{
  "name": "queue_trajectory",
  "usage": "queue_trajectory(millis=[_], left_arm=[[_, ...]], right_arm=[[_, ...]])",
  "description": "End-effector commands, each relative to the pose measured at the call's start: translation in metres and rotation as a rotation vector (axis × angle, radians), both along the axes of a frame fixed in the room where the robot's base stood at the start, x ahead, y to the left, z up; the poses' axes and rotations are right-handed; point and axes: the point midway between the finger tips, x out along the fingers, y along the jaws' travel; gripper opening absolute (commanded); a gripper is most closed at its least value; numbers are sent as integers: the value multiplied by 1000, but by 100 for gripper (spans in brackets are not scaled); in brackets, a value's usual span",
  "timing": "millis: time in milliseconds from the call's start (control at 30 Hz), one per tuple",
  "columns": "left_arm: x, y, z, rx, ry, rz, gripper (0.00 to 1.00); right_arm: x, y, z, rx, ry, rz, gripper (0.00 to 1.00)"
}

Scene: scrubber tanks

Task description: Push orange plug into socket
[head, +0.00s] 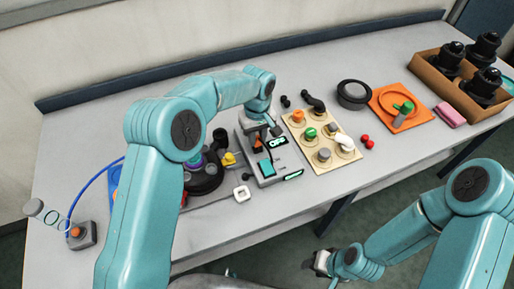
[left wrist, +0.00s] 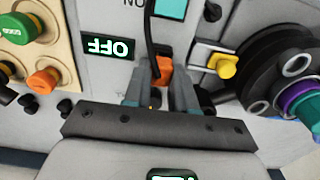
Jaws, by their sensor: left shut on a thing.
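The orange plug (left wrist: 165,68) is between the two fingers of my left gripper (left wrist: 162,80) in the left wrist view, with a black cable running from it. In the head view my left gripper (head: 262,131) is over the grey device box (head: 248,128), and a bit of orange shows just below it. The gripper is shut on the plug. The socket cannot be made out; the gripper and plug may hide it. My right gripper (head: 322,263) is low in the head view, off the table's front edge, and its fingers are unclear.
The box has a teal panel (head: 265,167) and an OFF display (head: 278,142). A beige board (head: 322,162) with several knobs stands right of it. A black round valve (head: 205,180) and yellow piece (head: 228,159) are left. The table's front right is clear.

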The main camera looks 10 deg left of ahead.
Motion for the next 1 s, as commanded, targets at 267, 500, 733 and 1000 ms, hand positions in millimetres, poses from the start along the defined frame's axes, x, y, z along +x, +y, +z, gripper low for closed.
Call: queue_trajectory(millis=[267,500,733,1000], left_arm=[[0,0,-10,0,0,0,0],[0,0,-18,0,1,0,0],[0,0,-16,1,1,0,55],[0,0,-16,0,0,0,81]], right_arm=[[0,0,-8,0,0,0,43],[0,0,-13,0,0,0,43],[0,0,-12,0,0,0,43],[0,0,-12,0,0,0,43]])
